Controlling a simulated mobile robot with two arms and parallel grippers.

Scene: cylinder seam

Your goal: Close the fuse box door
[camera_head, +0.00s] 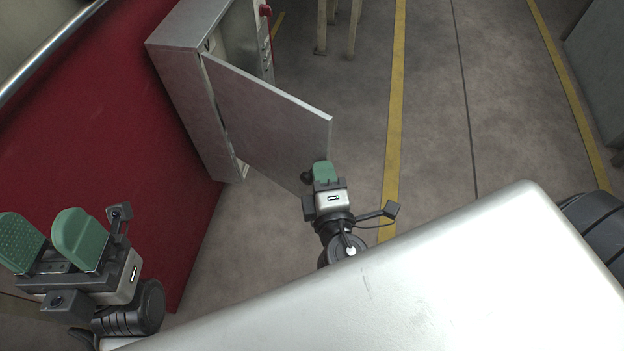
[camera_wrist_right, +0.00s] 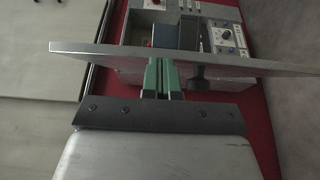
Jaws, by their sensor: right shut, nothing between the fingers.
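The grey fuse box (camera_head: 190,95) is mounted on a red panel. Its door (camera_head: 270,120) stands wide open, swung away from the box. My right gripper (camera_head: 323,170) is shut and empty at the door's lower free corner, beside a dark knob (camera_head: 306,176). In the right wrist view the door (camera_wrist_right: 200,61) shows nearly edge-on; the green fingers (camera_wrist_right: 162,72) point at its near face, next to the knob (camera_wrist_right: 198,78). I cannot tell if they touch it. My left gripper (camera_head: 52,238) is open and empty at lower left, away from the box.
The box interior with switches and dials (camera_wrist_right: 228,38) shows beyond the door. The red panel (camera_head: 90,130) stands at left with a metal rail on top. Wooden legs (camera_head: 340,25) stand at the back.

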